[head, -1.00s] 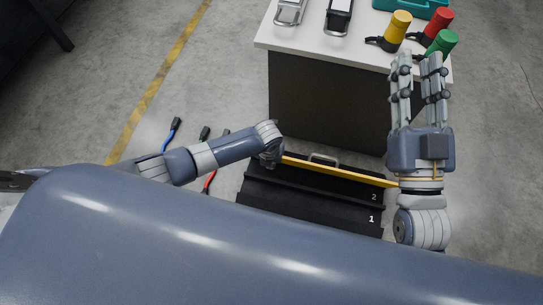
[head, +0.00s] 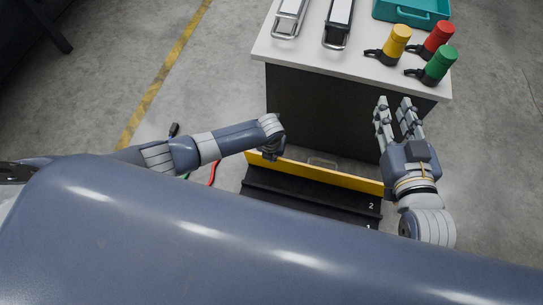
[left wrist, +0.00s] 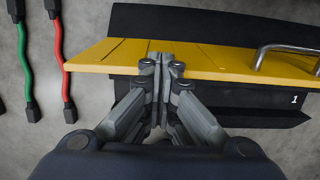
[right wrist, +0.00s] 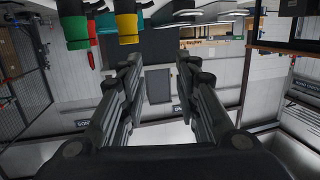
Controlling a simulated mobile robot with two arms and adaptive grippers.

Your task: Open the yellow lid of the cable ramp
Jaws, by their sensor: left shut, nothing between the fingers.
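The cable ramp (head: 310,204) is black with white numbers and lies on the floor in front of the cabinet. Its yellow lid (head: 330,176) shows as a broad tilted band along the far side; a grey handle (head: 322,162) shows just beyond its upper edge. The left wrist view shows the lid (left wrist: 215,62) with the handle (left wrist: 285,52) at the right. My left gripper (left wrist: 162,62) is shut and empty, its tips at the lid's left part; contact is unclear. In the head view my left wrist hides its fingers. My right gripper (head: 394,103) is open and empty, before the cabinet.
A white-topped cabinet (head: 320,58) stands beyond the ramp, carrying yellow (head: 396,40), red (head: 438,36) and green (head: 440,63) plugs and a teal tray (head: 408,14). Red (left wrist: 60,52) and green (left wrist: 25,62) cables lie on the floor left of the ramp.

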